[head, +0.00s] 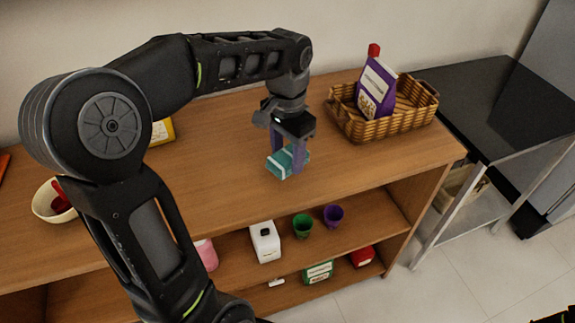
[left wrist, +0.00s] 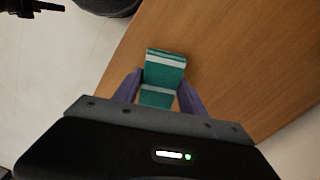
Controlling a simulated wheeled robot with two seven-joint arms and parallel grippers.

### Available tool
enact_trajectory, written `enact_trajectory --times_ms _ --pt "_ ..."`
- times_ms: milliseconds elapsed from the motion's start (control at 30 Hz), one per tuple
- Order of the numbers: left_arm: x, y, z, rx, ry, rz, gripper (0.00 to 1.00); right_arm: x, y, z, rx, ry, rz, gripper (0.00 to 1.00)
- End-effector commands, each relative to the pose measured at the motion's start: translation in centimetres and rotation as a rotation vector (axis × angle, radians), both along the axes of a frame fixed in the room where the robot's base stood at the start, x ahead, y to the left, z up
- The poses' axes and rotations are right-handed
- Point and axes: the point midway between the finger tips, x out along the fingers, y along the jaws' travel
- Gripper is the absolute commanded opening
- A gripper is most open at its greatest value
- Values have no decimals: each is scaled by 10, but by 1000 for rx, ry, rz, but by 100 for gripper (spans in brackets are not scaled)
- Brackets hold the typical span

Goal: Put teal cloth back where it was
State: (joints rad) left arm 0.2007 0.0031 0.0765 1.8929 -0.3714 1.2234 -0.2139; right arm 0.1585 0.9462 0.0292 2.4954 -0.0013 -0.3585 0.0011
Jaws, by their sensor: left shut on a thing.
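The teal cloth (head: 283,162) is a small folded piece with pale stripes. My left gripper (head: 288,158) is shut on it, over the front part of the wooden top, left of the basket. The cloth also shows between the fingers in the left wrist view (left wrist: 163,75). I cannot tell whether the cloth touches the wood or hangs just above it. A dark part at the lower right corner of the head view may be my right arm; its jaws cannot be seen.
A wicker basket (head: 385,121) holding a purple packet (head: 376,90) stands at the right end of the wooden top (head: 228,130). A pale bowl (head: 45,208) with something red is at left. The shelf below holds a white bottle (head: 265,241), a green cup (head: 302,226) and a purple cup (head: 333,216).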

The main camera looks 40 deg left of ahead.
Motion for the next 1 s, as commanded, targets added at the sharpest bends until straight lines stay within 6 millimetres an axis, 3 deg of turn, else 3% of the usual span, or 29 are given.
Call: enact_trajectory --times_ms 167,433,833,867,1000 --pt "0 0 -3 -1 1 0 11 0 0 0 0 0 0 0" --pt "-1 0 -35 -2 2 0 11 0 0 -1 0 0 0 0" --pt "0 0 -41 -1 0 -1 11 0 0 -4 0 0 0 0" --pt "0 0 -41 -1 0 -1 50 0 0 -4 0 0 0 0" --pt "0 0 -40 -1 0 -1 61 0 0 -3 0 0 0 0"
